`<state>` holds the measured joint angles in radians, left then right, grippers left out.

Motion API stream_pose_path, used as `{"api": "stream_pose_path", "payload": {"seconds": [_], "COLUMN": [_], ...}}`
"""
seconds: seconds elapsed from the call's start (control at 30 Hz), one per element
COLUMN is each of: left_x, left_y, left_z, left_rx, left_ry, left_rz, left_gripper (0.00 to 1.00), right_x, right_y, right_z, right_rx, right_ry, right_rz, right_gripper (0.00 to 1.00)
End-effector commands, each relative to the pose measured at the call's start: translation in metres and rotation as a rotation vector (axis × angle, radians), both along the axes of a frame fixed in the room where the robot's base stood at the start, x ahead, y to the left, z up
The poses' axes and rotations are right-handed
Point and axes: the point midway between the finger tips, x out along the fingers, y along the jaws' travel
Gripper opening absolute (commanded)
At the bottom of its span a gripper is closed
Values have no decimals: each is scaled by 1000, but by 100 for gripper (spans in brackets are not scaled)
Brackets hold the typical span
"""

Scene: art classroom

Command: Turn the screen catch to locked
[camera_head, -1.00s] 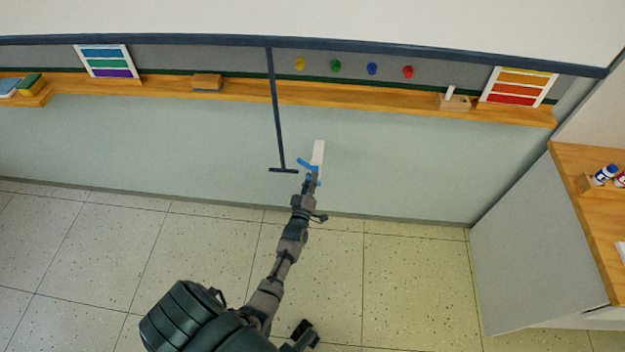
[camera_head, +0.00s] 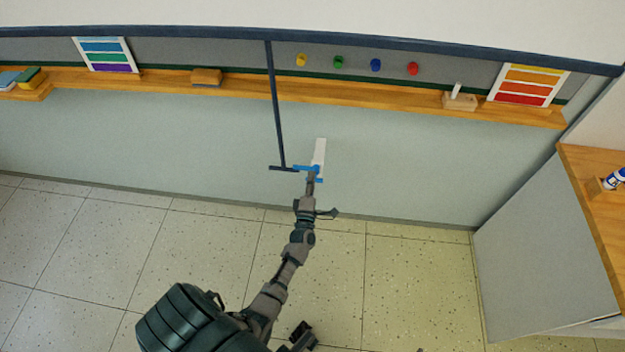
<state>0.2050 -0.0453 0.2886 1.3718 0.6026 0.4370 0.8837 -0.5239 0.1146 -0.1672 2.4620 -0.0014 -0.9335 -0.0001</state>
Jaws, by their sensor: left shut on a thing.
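The screen catch has a white plate (camera_head: 320,150) on the pale wall panel and a blue lever (camera_head: 301,168). The lever lies about level and points left from the plate. Its tip appears to meet or overlap the right end of the dark pull bar's crosspiece (camera_head: 281,169); I cannot tell whether they touch. The pull bar hangs from the screen's dark lower rail (camera_head: 400,46). My left gripper (camera_head: 312,178) is shut on the blue lever at its right end, and hides part of the catch. My right gripper cannot be made out.
A wooden ledge (camera_head: 350,95) runs along the wall above the catch, with an eraser (camera_head: 206,77), a chalk holder (camera_head: 460,98) and colour charts. Several coloured magnets sit above it. A cabinet (camera_head: 545,245) stands at the right. The tiled floor is clear.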

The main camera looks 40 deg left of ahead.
Motion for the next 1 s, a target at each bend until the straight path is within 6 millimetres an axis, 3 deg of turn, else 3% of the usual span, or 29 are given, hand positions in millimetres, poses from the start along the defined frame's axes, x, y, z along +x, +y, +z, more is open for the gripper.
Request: {"api": "stream_pose_path", "payload": {"seconds": [0.57,0.6,0.67,1.0], "left_x": [-1,-1,-1,-2], "left_y": [4,4,4,1], "left_z": [1,1,1,-1], "left_rx": [-26,-26,-26,-26], "left_ry": [-22,-22,-21,-16], "left_rz": [7,7,7,2], "left_gripper": [0,27,42,45], "right_x": [4,4,4,4], "right_y": [1,1,1,1], "right_z": [1,1,1,3], "right_rx": [5,5,5,5], "right_ry": [-15,-15,-15,-21], "right_rz": [0,0,0,2], "right_gripper": [41,41,41,41]}}
